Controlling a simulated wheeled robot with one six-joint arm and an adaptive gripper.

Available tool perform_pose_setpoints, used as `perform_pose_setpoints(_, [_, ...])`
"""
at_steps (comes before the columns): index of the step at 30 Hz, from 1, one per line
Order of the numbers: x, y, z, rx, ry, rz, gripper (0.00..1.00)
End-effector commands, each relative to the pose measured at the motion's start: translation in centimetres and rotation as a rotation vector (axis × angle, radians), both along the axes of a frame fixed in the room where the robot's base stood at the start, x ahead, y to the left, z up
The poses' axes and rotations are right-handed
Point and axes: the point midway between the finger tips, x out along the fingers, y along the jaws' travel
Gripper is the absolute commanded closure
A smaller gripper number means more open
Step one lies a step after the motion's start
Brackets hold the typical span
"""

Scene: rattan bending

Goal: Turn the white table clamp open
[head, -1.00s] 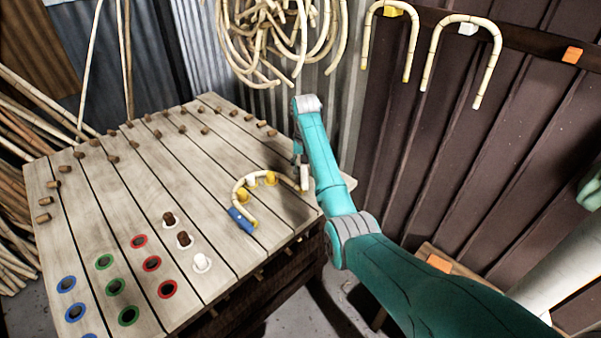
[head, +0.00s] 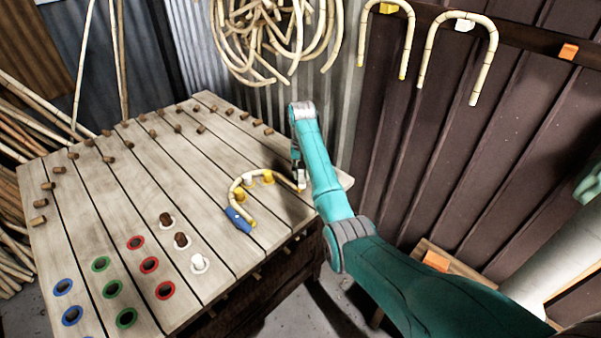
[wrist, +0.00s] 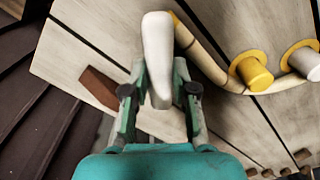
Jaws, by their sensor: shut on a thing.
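The white table clamp (wrist: 157,45) shows in the wrist view as a rounded white lever between the fingers of my gripper (wrist: 160,80), which is shut on it. In the head view my gripper (head: 299,176) is low at the table's right edge, and the clamp there is mostly hidden by it. A bent rattan pole (head: 236,188) curves around yellow and white pegs, and one end runs to the white clamp. A blue clamp (head: 238,220) sits at the pole's other end. I cannot tell how far the white lever is turned.
The plank table (head: 130,190) carries several brown pegs at its far side and coloured ringed holes (head: 150,265) near the front. A yellow peg (wrist: 251,70) and a white peg (wrist: 300,57) stand close to my gripper. Bent canes (head: 460,50) hang on the wall.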

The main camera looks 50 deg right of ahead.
Motion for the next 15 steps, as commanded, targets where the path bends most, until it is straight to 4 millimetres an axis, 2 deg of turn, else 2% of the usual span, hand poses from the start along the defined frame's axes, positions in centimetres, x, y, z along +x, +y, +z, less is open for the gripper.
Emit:
perform_pose_setpoints(8, [0.1, 0.09, 0.01, 0.001, -0.002, 0.088, 1.0])
perform_pose_setpoints(15, [0.13, 0.11, 0.01, 0.001, -0.002, 0.265, 1.0])
